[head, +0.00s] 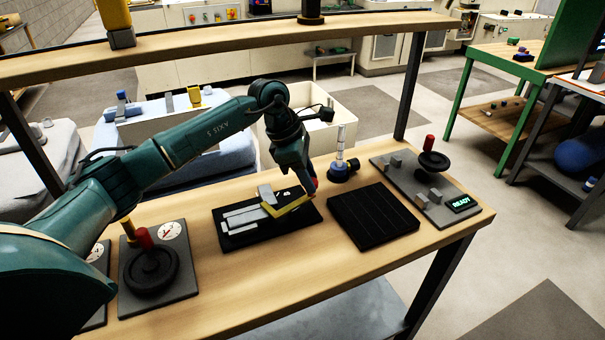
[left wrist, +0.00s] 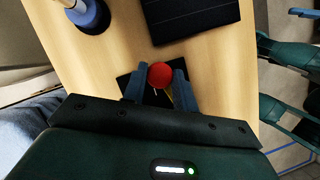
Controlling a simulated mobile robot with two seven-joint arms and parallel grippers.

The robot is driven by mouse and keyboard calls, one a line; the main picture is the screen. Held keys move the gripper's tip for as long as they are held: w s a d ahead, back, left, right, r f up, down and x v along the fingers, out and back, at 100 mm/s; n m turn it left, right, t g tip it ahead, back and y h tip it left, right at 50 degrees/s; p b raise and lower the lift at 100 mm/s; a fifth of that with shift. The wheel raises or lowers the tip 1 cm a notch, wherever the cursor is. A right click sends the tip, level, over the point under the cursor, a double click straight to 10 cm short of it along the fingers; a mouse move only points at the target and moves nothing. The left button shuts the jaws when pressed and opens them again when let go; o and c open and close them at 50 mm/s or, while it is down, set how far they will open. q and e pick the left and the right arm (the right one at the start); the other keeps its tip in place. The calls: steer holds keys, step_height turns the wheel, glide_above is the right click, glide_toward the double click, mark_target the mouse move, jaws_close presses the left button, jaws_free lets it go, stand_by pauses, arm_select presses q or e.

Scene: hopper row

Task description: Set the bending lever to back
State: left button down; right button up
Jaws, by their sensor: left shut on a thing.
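The bending fixture is a black base plate (head: 235,239) with pale grey bars, in the middle of the bench in the head view. A yellow bending lever (head: 290,206) lies across its right part, pointing toward the far right. Its red knob (head: 315,181) is at the lever's right end, partly hidden by my left gripper (head: 308,187). In the left wrist view the red knob (left wrist: 160,75) sits between the two fingers of my left gripper (left wrist: 156,88), which is shut on it.
Right of the fixture lie a black ribbed mat (head: 373,216) and a blue-based upright post (head: 342,165). A grey panel (head: 425,190) with a red-handled wheel stands far right. A handwheel unit (head: 150,272) is at left. A white bin (head: 330,110) is behind the bench.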

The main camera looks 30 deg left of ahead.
arm_select(q)
steer(key=shift+s+d+m, duration=0.4)
steer(key=shift+s+m, duration=0.05)
steer(key=shift+m, duration=0.35)
steer(key=shift+s+d+m+g+b, duration=0.3)
steer(key=shift+s+m+g+b, duration=0.25)
steer(key=shift+m, duration=0.15)
steer(key=shift+s+d+r, duration=0.1)
steer(key=shift+s+d, duration=0.05)
arm_select(e)
steer(key=shift+w+f+m, duration=0.2)
steer(key=shift+w+m, duration=0.05)
steer(key=shift+m, duration=0.05)
arm_select(q)
steer(key=shift+m, duration=0.3)
arm_select(e)
steer(key=shift+f, duration=0.1)
arm_select(q)
steer(key=c, duration=1.1)
jaws_free()
arm_select(e)
steer(key=shift+s+a, duration=0.1)
